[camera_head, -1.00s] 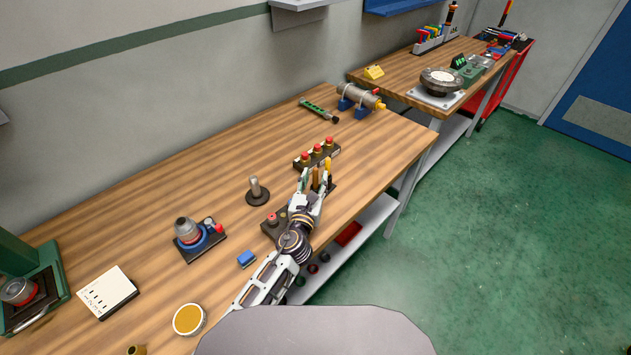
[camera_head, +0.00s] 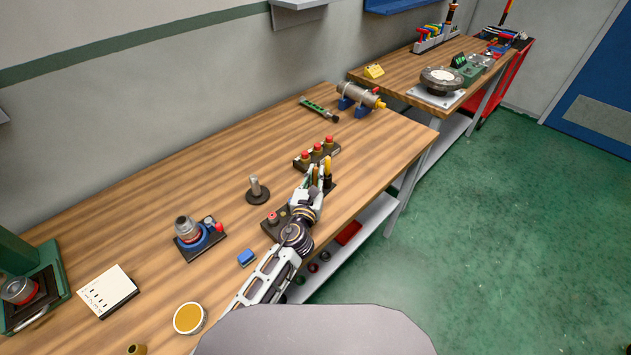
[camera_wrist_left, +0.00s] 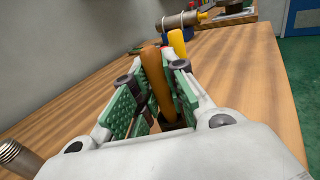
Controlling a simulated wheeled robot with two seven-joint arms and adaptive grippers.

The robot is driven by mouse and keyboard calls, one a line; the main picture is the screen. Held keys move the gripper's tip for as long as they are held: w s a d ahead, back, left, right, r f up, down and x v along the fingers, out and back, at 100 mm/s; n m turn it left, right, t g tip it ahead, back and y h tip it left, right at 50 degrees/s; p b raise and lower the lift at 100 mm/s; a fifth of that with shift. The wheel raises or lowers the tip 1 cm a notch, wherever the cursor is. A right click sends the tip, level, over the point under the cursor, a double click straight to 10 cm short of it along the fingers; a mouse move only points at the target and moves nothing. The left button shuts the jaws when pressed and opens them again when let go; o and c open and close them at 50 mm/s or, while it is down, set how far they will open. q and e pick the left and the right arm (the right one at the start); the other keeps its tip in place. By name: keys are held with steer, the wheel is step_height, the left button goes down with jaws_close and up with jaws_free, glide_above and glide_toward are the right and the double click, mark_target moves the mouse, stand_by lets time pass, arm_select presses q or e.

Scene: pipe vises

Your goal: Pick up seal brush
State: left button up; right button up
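A tool with a brown-orange wooden handle, which may be the seal brush, stands upright in a dark holder (camera_head: 331,187); its handle shows in the left wrist view (camera_wrist_left: 158,85). The holder hides its lower end. My left gripper (camera_head: 315,177) has its fingers on either side of this handle. In the left wrist view the green finger pads of the left gripper (camera_wrist_left: 166,90) lie close along both sides of it; I cannot tell whether they press on it. My right gripper is not in view.
A yellow-handled tool (camera_head: 328,168) stands just beyond the fingers. A red-button box (camera_head: 317,153) lies behind, and another box (camera_head: 273,221) sits beside my left wrist. A metal post on a round base (camera_head: 256,190) stands to the left.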

mark_target(315, 168)
arm_select(q)
jaws_close()
steer(key=shift+r+p, duration=0.35)
steer(key=shift+r, duration=0.35)
step_height(315, 168, up, 4)
steer(key=shift+p, duration=0.9)
step_height(315, 168, up, 3)
steer(key=shift+r+p, duration=0.15)
steer(key=shift+p, duration=0.35)
steer(key=shift+r, duration=0.65)
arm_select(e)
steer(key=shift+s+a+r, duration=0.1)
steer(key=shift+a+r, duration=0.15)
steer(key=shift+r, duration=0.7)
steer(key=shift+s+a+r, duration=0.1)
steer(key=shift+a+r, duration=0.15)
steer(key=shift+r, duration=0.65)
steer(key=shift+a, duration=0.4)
